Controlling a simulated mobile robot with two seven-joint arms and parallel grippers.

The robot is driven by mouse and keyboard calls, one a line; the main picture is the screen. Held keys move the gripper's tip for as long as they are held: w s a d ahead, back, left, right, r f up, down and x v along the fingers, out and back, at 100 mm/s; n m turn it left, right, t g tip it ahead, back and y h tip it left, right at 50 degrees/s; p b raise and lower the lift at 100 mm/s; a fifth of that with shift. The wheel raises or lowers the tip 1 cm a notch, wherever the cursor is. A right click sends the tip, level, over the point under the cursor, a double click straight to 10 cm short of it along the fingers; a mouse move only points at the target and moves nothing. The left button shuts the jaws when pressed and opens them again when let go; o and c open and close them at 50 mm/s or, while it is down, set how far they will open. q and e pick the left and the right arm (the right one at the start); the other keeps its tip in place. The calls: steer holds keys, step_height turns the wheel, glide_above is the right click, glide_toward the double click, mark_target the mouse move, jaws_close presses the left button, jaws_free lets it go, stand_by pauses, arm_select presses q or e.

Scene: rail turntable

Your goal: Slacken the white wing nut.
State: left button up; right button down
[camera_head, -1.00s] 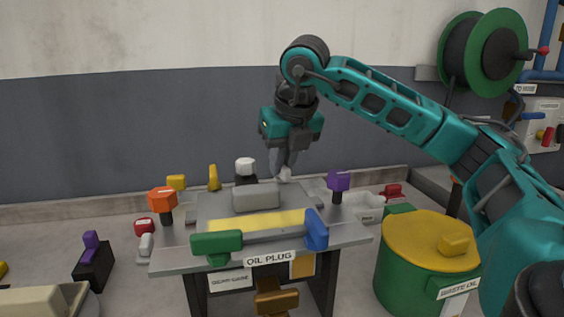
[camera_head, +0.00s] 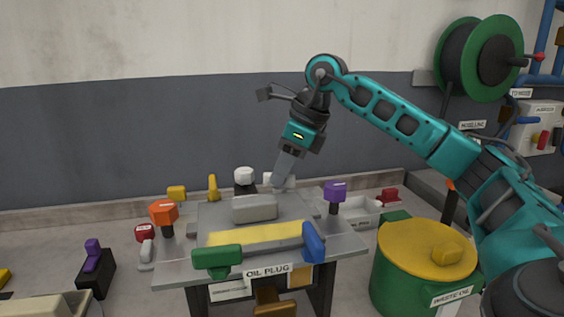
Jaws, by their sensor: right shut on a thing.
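The white wing nut (camera_head: 290,182) is at the back right of the grey-topped workbench marked OIL PLUG. It is partly hidden by my right gripper (camera_head: 281,178), and white shows on both sides of the fingers. My right gripper comes down on it from above, leaning, and is shut on it. My left gripper is not in view.
A white knob (camera_head: 244,175) on a dark stem stands just left of the fingers. On the bench (camera_head: 180,273) are an orange knob (camera_head: 163,212), a purple knob (camera_head: 335,191), a green handle (camera_head: 217,257) and a blue handle (camera_head: 313,242). A green drum (camera_head: 395,293) stands right.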

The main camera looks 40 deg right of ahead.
steer(key=n+g+y+p, duration=0.1)
steer(key=n+p, duration=0.1)
steer(key=n, duration=0.2)
steer(key=shift+f+p, duration=0.2)
steer(key=shift+p, duration=0.1)
steer(key=shift+f+n+g, duration=0.1)
steer(key=shift+n+g, duration=0.2)
steer(key=c, duration=1.4)
jaws_free()
steer(key=shift+s, duration=0.1)
steer(key=shift+o, duration=1.4)
steer(key=shift+r, duration=0.25)
